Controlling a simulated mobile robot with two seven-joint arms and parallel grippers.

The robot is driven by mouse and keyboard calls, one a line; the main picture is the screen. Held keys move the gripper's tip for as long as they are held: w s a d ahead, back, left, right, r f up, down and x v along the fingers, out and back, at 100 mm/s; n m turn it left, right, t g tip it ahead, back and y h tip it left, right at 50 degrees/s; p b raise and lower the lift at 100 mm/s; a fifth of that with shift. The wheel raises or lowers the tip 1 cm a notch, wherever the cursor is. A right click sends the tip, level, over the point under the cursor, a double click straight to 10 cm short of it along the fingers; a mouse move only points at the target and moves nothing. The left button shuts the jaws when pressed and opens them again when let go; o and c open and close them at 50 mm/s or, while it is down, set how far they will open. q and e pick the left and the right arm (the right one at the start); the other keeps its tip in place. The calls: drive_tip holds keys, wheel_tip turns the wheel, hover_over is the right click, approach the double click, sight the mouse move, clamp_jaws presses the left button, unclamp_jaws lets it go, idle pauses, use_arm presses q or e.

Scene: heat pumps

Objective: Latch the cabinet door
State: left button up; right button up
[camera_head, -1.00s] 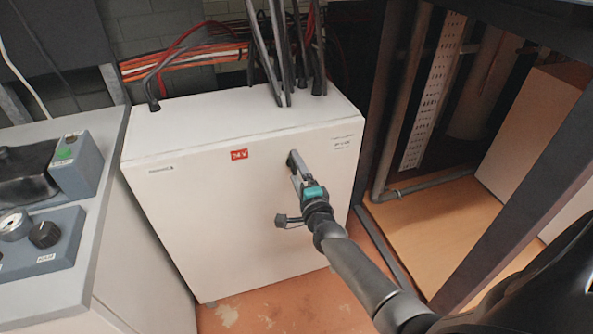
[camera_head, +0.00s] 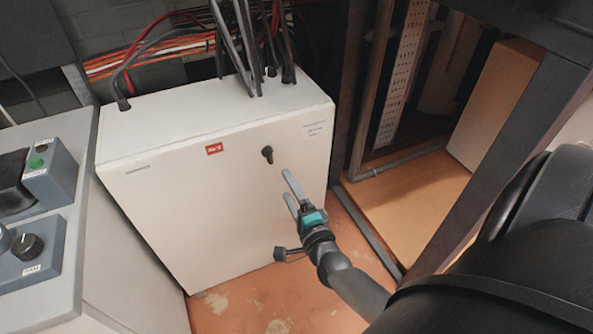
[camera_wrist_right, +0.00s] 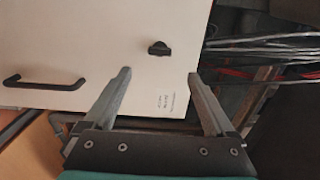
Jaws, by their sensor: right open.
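The white cabinet (camera_head: 215,190) has a flat front door with a small red label, and I see no gap around it. A small black latch knob (camera_head: 267,154) sits on the upper right part of the door. My right gripper (camera_head: 287,184) is open and empty, just below and right of the knob and apart from it. In the right wrist view the knob (camera_wrist_right: 159,48) shows ahead of the open fingers (camera_wrist_right: 159,75). A black bar handle (camera_wrist_right: 45,82) is on the white panel at the left there. My left gripper is not seen.
Cables (camera_head: 240,50) rise from the cabinet top. A grey console (camera_head: 45,225) with knobs stands close on the left. A dark metal post (camera_head: 490,170) and a grey pipe (camera_head: 400,160) are on the right. Some orange floor is bare in front.

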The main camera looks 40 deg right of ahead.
drive_tip(key=v, duration=0.4)
idle(0.6)
